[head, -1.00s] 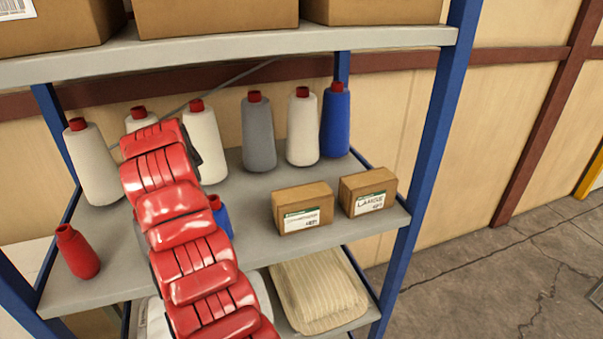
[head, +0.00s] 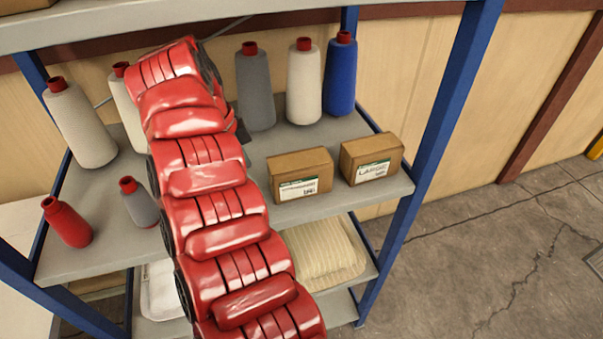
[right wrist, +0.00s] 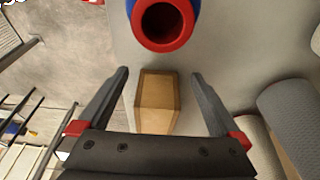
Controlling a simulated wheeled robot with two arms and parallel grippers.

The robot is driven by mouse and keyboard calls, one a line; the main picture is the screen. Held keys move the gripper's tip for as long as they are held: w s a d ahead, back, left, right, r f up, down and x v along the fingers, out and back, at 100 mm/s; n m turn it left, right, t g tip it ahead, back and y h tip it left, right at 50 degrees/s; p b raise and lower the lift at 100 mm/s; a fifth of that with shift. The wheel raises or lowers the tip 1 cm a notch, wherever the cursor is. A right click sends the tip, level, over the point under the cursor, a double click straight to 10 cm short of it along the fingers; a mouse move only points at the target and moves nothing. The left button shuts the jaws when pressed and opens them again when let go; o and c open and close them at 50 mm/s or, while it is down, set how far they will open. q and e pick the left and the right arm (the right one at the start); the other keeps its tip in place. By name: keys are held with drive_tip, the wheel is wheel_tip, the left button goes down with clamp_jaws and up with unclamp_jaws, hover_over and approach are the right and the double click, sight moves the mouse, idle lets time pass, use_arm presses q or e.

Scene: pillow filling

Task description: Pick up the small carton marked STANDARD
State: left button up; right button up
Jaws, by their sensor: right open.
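Two small brown cartons stand upright on the middle shelf. The left one (head: 300,172) has a green and white label too small to read; the right one (head: 371,158) reads LARGE. My red right arm reaches up past the left carton's left side in the head view, with its gripper mostly hidden behind the arm. In the right wrist view my right gripper (right wrist: 160,72) is open and empty. A brown carton (right wrist: 158,92) shows between its fingers, apparently the left one; its label is hidden there, and the depth gap cannot be judged. My left gripper is out of view.
Grey (head: 256,88), white (head: 304,85) and blue (head: 340,76) cones stand behind the cartons. A red cone (head: 67,222) and small grey cone (head: 140,203) stand at left. A blue cone's red top (right wrist: 163,22) is close to the right gripper. Blue posts (head: 445,130) frame the shelf.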

sight(297, 161)
drive_tip(key=w+d, duration=0.1)
drive_tip(key=d, duration=0.2)
drive_tip(key=w+d, duration=0.1)
drive_tip(key=d, duration=0.2)
drive_tip(key=w+d+b, duration=0.1)
drive_tip(key=d, duration=0.3)
drive_tip(key=shift+w+f, duration=0.1)
drive_tip(key=shift+w, duration=0.05)
drive_tip(key=shift+b+x, duration=0.75)
drive_tip(key=shift+x, duration=0.45)
drive_tip(key=shift+d+f, duration=0.1)
drive_tip(key=shift+f, duration=0.3)
drive_tip(key=shift+x, duration=0.8)
drive_tip(key=c, duration=1.3)
drive_tip(key=shift+o, duration=0.2)
